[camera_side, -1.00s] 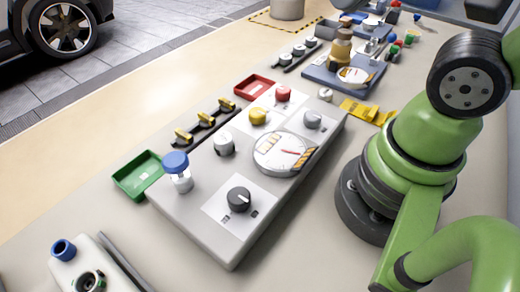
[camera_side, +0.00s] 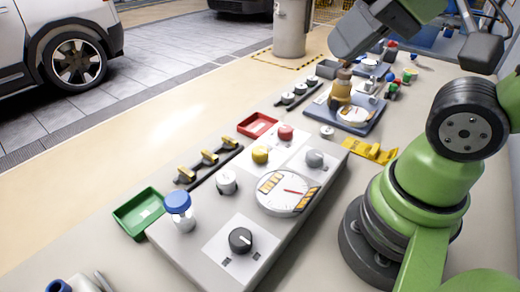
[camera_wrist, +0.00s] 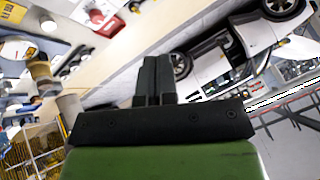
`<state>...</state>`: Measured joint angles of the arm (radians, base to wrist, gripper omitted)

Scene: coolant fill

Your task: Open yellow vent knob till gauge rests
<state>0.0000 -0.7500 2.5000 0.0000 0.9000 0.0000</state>
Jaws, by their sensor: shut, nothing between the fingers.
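The yellow vent knob (camera_side: 260,155) stands on the grey panel (camera_side: 195,248) in the side view, just left of a red knob (camera_side: 286,132). The round white gauge (camera_side: 270,206) lies nearer the camera on the same panel. Its red needle points to the right; I cannot read the scale. My gripper (camera_wrist: 155,62) shows from behind in the wrist view, its two dark fingers together and empty. It is well away from the yellow knob. In the side view, dark parts of my arm's end are high at the top right, and the fingertips cannot be made out.
A grey knob (camera_side: 315,158), a white knob (camera_side: 227,181), a black dial (camera_side: 240,240) and a blue-capped bottle (camera_side: 179,211) share the panel. Green (camera_side: 127,222) and red (camera_side: 246,127) trays lie to its left. The space above the panel is clear.

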